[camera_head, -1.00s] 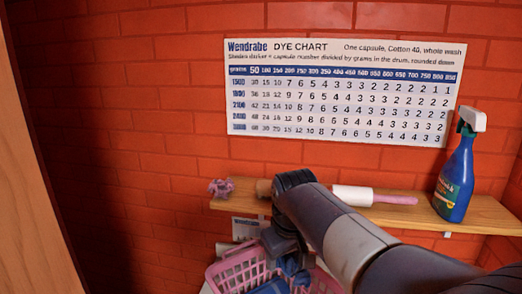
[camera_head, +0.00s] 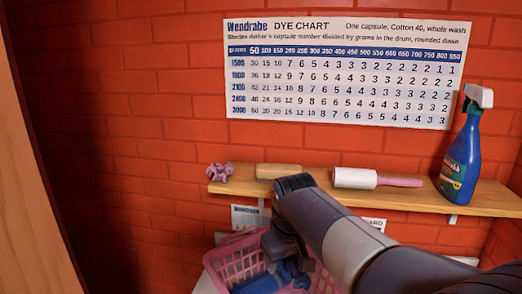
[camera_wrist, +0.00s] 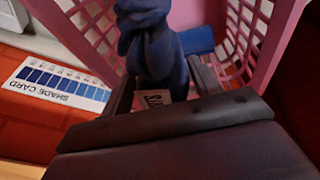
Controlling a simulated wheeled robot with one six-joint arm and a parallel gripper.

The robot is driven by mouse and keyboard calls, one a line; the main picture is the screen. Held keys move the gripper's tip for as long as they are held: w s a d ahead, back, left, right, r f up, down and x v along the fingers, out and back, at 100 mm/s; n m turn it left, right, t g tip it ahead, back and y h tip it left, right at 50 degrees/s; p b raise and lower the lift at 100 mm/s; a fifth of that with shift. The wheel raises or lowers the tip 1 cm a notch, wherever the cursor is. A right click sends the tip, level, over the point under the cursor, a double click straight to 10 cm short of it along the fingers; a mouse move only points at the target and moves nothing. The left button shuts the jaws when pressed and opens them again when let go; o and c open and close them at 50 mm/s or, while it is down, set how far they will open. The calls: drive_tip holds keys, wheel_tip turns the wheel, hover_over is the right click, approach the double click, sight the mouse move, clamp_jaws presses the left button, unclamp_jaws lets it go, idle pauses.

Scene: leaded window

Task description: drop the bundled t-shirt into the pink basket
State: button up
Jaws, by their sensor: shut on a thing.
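My gripper (camera_wrist: 165,78) is shut on a bundled blue t-shirt (camera_wrist: 153,40), which shows as a twisted dark-blue lump between the fingers. A white tag shows near its lower end. The pink basket (camera_wrist: 262,45) has lattice walls on both sides of the bundle in the wrist view. In the head view the basket (camera_head: 238,240) is low in the picture, below the shelf, and my gripper (camera_head: 288,270) is over its right part. The arm hides some of the basket there. I cannot tell how far the bundle is below the rim.
A flat blue thing (camera_wrist: 197,40) lies inside the basket. A shade card (camera_wrist: 60,85) is left of the basket. A wooden shelf (camera_head: 400,196) above holds a lint roller (camera_head: 355,178), a spray bottle (camera_head: 461,155) and a small pink thing (camera_head: 219,173). My arm passes in front of the shelf.

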drive_tip(key=o, duration=1.4)
drive_tip(key=shift+r, duration=0.1)
drive_tip(key=v, duration=1)
drive_tip(key=shift+s+r, duration=0.15)
drive_tip(key=shift+r, duration=0.2)
drive_tip(key=shift+f, duration=0.1)
drive_tip(key=x, duration=1)
drive_tip(key=shift+w+p, duration=0.2)
drive_tip(key=shift+p, duration=0.25)
wheel_tip(320, 180, up, 5)
drive_tip(key=p, duration=0.4)
